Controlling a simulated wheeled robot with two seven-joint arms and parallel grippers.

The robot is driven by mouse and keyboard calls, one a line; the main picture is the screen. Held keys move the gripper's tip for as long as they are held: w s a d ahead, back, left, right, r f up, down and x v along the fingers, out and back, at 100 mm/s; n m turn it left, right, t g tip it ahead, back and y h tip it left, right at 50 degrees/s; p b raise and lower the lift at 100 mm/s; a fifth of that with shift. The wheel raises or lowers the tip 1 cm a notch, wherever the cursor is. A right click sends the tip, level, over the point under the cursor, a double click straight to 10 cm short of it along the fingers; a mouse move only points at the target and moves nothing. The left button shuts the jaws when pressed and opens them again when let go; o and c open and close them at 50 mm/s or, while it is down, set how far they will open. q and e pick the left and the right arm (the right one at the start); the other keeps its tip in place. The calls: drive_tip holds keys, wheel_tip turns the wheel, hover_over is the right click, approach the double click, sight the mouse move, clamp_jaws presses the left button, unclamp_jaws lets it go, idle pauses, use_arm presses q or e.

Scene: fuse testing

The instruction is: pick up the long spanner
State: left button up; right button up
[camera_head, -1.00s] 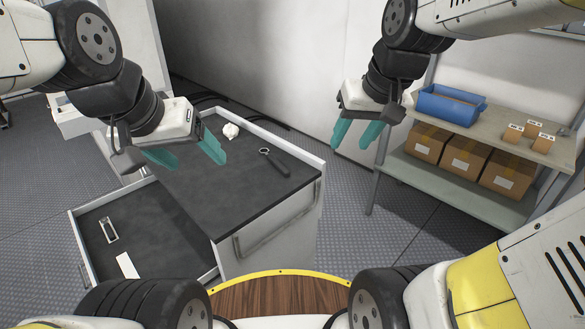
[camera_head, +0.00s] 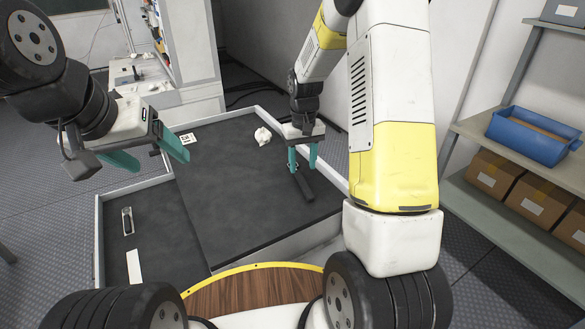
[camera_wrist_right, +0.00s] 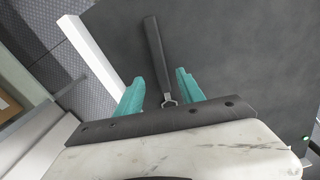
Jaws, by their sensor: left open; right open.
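The long spanner (camera_head: 304,187) lies on the dark cabinet top near its right edge, partly hidden behind my right gripper in the head view. In the right wrist view the spanner (camera_wrist_right: 155,60) has a dark handle pointing away and a metal open end close to the gripper. My right gripper (camera_head: 302,170) is open above the spanner. In the wrist view its teal fingers (camera_wrist_right: 162,82) stand on either side of the spanner, with gaps to both. My left gripper (camera_head: 158,165) is open and empty, above the left part of the cabinet.
A raised white rim borders the top. A shelf with a blue bin (camera_head: 533,136) stands at right.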

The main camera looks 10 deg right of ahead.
sight(302, 180)
wheel_tip(302, 180, down, 5)
drive_tip(key=shift+s+f, duration=0.1)
clamp_jaws()
idle(0.3)
